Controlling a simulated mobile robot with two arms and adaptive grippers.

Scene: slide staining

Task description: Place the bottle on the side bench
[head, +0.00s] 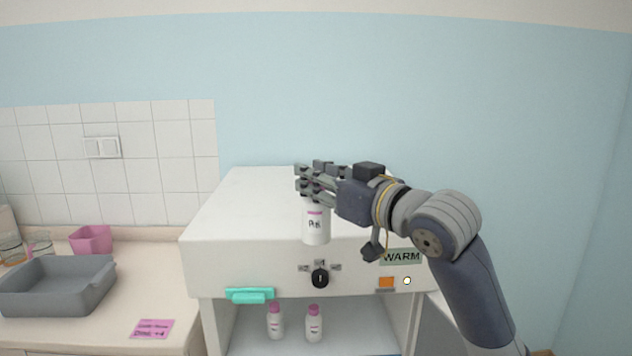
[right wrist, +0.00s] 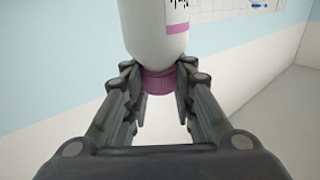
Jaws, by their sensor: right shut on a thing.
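A white bottle (head: 315,226) with a pink band and dark lettering is held upright by my right gripper (head: 312,184), in front of the white warming cabinet. In the right wrist view the bottle (right wrist: 157,36) shows its pink cap (right wrist: 160,80) between the two fingers of the gripper (right wrist: 158,92), which is shut on it at the cap end. The side bench (head: 110,335) is the beige top at the left. My left gripper is not in view.
The cabinet (head: 240,213) has a dark knob and a WARM label. Two similar bottles (head: 275,322) (head: 314,323) stand inside it. On the bench are a grey tray (head: 60,298), a pink container (head: 91,240), glassware (head: 40,245) and a pink note (head: 152,329). Bare bench lies around the note.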

